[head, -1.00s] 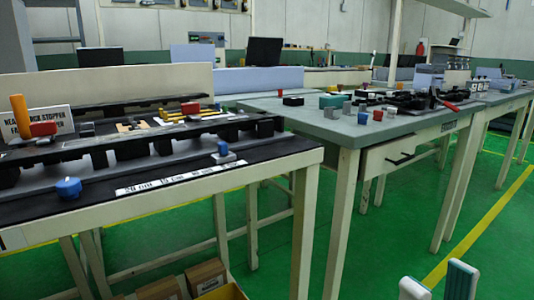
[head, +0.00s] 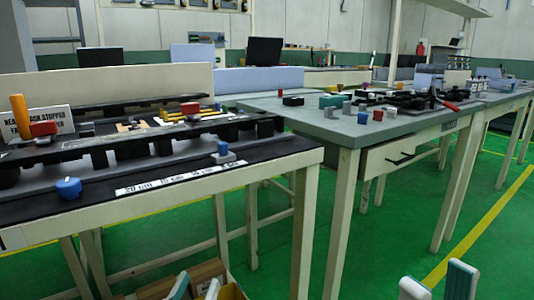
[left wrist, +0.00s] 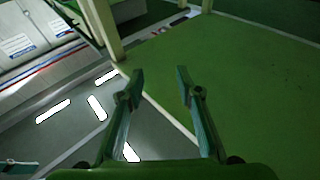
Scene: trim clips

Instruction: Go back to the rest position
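My left gripper (head: 196,289) shows at the bottom edge of the head view, in front of the cardboard boxes under the near bench. In the left wrist view its two teal fingers (left wrist: 160,82) stand apart with nothing between them, over the floor. My right gripper (head: 437,281) is at the bottom right of the head view. Its two white and teal fingers are apart and the gap looks empty. Both grippers are clear of the benches.
The near bench (head: 270,162) carries a dark rail fixture (head: 130,138), a blue knob (head: 68,188) and a sign (head: 58,119). A grey-topped table (head: 330,127) with small blocks stands to its right. Cardboard boxes (head: 205,273) sit below the near bench. Green floor (head: 390,240) lies open ahead.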

